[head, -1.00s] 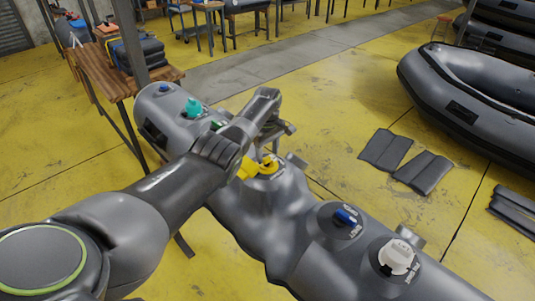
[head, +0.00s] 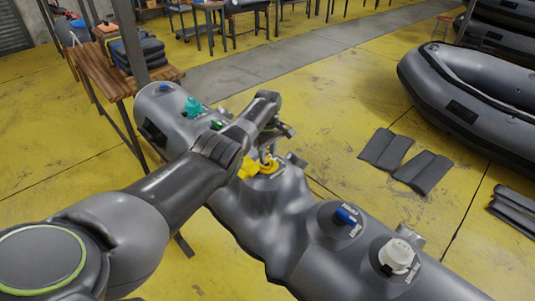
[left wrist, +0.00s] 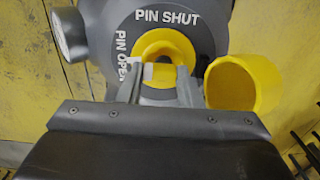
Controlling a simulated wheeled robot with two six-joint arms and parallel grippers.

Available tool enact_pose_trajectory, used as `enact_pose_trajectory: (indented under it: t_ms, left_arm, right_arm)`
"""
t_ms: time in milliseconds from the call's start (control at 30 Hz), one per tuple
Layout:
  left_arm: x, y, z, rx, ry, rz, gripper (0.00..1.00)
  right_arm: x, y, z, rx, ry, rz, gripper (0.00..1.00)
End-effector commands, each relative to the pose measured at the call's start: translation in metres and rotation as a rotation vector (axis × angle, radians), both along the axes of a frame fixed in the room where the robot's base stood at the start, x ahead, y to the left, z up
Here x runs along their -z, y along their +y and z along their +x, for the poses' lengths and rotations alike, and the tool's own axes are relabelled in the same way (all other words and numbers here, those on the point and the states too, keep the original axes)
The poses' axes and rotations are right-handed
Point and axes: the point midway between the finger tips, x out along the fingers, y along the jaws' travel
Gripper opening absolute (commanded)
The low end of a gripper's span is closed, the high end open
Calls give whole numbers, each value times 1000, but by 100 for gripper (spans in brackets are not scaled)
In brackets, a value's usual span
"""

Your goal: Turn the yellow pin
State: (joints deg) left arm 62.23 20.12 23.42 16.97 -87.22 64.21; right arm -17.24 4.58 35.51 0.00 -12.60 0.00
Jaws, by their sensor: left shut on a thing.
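The yellow pin (left wrist: 163,72) sits in a round grey valve plate (left wrist: 200,22) on the grey inflatable tube (head: 265,215). The plate is lettered PIN SHUT at the top and PIN OPEN at the left. My left gripper (left wrist: 160,80) is shut on the yellow pin, one finger on each side of it. In the head view my left arm and gripper (head: 268,150) partly cover the yellow pin (head: 268,166). A yellow cap (left wrist: 243,83) hangs open beside the valve in the left wrist view. My right gripper is not in view.
Along the same tube are a teal valve (head: 193,106), a blue valve (head: 346,215) and a white valve (head: 397,255). A wooden bench (head: 95,75) stands at the left. An inflatable boat (head: 470,90) and flat dark pads (head: 405,160) lie on the yellow floor at the right.

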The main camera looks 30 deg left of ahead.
Motion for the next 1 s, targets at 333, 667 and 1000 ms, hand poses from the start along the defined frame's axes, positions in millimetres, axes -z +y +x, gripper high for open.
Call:
enact_pose_trajectory:
  t_ms: [333, 667, 1000]
  left_arm:
    - [-1, -1, 0, 140, 0, -1, 9]
    - [-1, -2, -1, 435, 0, 0, 9]
    - [-1, -2, -2, 758, -1, 0, 9]
  right_arm:
    - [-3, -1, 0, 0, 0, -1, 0]
    - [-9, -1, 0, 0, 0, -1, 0]
    - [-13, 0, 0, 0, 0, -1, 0]
